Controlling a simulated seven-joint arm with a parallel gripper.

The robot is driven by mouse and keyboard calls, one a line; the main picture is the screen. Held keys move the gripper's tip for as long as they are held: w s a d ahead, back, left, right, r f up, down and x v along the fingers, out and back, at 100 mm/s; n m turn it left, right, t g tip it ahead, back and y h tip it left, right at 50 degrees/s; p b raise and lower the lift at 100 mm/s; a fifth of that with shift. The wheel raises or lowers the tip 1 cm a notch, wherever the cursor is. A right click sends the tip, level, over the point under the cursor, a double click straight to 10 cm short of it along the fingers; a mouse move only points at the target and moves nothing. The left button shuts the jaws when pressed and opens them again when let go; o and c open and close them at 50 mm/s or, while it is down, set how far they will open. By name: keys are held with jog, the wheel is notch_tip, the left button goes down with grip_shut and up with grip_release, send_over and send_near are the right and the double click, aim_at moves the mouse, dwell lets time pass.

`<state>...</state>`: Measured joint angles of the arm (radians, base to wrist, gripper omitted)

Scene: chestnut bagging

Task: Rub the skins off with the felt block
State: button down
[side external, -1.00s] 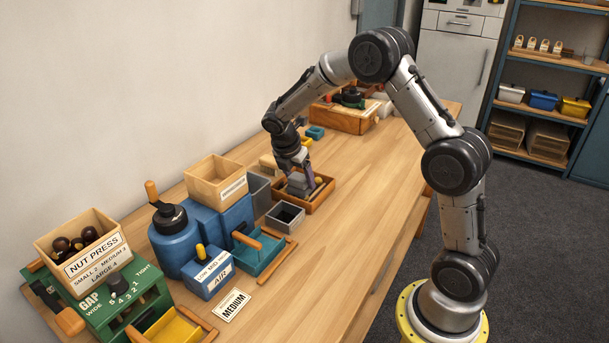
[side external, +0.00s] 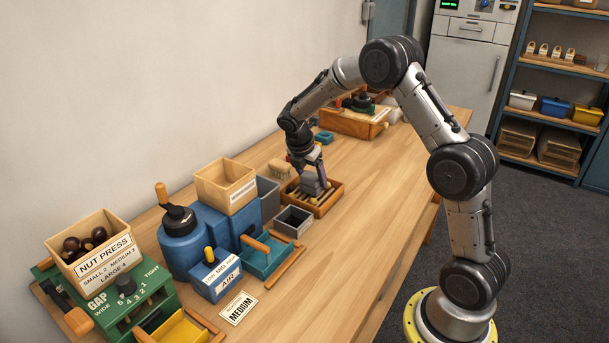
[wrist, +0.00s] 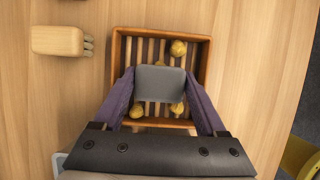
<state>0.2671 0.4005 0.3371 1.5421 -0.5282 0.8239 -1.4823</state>
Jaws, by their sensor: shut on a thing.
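My gripper (wrist: 160,88) is shut on a grey felt block (wrist: 160,81), its two purple fingers on the block's left and right sides in the wrist view. The block is over the middle of a brown wooden tray (wrist: 204,70) with slats across its floor. Pale golden chestnuts lie in the tray: one beyond the block (wrist: 178,48), one at its near left (wrist: 136,112) and one at its near right (wrist: 177,108). The block hides the slats under it, and I cannot tell whether it touches a nut. The tray (side external: 325,208) also shows in the side view.
A wooden brush (wrist: 57,40) lies left of the tray. A small grey open bin (side external: 293,221) stands close in front of it in the side view. Blue machines and the green nut press (side external: 130,308) fill the near left. Bare table lies right of the tray.

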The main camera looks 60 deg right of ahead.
aim_at(316, 190)
jog(key=s, duration=0.2)
jog(key=shift+s, duration=0.35)
jog(key=shift+d, duration=1.45)
jog(key=shift+w, duration=2.55)
jog(key=shift+w+a, duration=0.1)
jog(key=shift+a, duration=1.35)
jog(key=shift+s, duration=2.7)
jog(key=shift+a, duration=1.5)
notch_tip(316, 190, up, 8)
